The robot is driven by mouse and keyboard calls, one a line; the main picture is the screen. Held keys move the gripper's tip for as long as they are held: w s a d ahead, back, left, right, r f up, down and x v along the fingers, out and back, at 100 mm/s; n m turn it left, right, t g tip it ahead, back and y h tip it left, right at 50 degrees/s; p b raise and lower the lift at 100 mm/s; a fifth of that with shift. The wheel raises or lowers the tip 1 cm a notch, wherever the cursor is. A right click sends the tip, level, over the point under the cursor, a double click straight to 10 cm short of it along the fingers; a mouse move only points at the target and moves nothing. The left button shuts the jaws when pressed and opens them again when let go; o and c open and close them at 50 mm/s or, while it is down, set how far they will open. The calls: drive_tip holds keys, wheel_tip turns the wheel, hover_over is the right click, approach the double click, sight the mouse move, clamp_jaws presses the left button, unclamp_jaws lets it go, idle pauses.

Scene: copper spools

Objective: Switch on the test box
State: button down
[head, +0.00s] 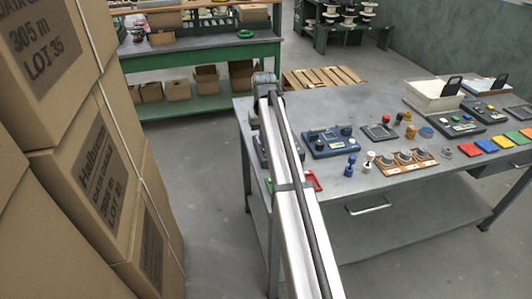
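A blue box with a small display and dark knobs (330,142) sits on the grey workbench (390,207), right of my arm. A darker box with a light display (458,124) stands farther right on the same bench. I cannot tell which of these is the test box, or whether either is on. My arm reaches from the bottom of the head view up to the bench's left end. It partly covers another dark item and a red-and-green item (313,181) there. My gripper does not show.
Small spools and posts, a wooden tray with round pieces (405,161), coloured tiles (470,149) and a pale bin (433,96) stand on the workbench. Stacked cartons (85,180) fill the left side. A green bench (200,52) and a pallet (322,77) are behind. Floor between is clear.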

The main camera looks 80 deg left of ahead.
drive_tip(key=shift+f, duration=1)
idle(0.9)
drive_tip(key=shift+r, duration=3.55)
